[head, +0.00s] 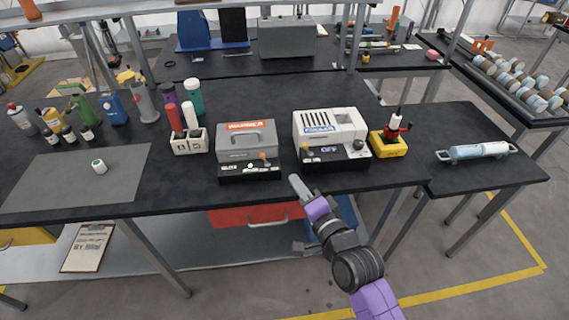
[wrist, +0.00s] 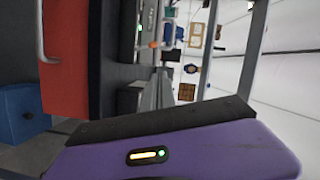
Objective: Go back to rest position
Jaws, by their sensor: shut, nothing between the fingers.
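My gripper (head: 299,187) is at the end of my purple and grey arm, in front of the front edge of the black workbench (head: 240,195), near the middle of the head view. It is shut and empty. Its fingers point up and left toward the bench edge. In the wrist view, a purple part of my own arm with a small lit indicator fills the bottom. The fingertips cannot be made out there.
On the bench stand a grey toolbox-like machine (head: 247,139), a white machine (head: 335,128) and a yellow stand (head: 388,145). A red drawer (head: 257,214) sits under the bench, left of my gripper; it also shows in the wrist view (wrist: 64,60). The floor at the right is clear.

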